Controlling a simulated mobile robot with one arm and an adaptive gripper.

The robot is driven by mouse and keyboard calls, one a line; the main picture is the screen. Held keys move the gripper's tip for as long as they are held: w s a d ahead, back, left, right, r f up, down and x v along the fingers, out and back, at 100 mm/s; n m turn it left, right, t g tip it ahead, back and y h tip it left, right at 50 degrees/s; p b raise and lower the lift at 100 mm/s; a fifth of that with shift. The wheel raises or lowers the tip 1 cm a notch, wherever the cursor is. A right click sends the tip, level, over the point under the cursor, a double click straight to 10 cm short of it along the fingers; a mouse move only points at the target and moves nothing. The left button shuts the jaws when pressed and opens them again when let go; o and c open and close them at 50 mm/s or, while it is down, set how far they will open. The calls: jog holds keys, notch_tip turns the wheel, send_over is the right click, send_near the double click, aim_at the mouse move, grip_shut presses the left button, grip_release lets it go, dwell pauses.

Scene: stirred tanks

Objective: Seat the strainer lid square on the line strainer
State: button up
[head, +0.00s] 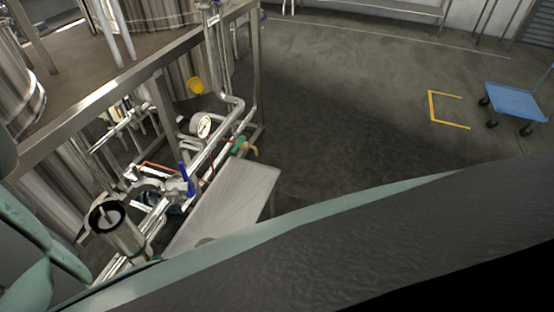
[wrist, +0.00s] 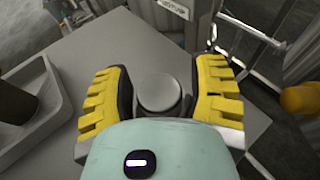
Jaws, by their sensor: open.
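The line strainer (head: 120,232) stands at the lower left of the head view, a metal cylinder with a dark round opening at its top. In the wrist view, a round grey knobbed piece (wrist: 158,93), which looks like the strainer lid, rests on a grey flat surface. My gripper (wrist: 160,80) is open, with one yellow padded finger on each side of this piece. I cannot tell whether either finger touches it.
A bare grey plate (head: 228,205) lies beside the pipes. In the wrist view, a tray (wrist: 62,112) with a dark cylinder (wrist: 17,105) lies left. Open floor lies behind.

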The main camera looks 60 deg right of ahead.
grip_shut()
dwell(0.7)
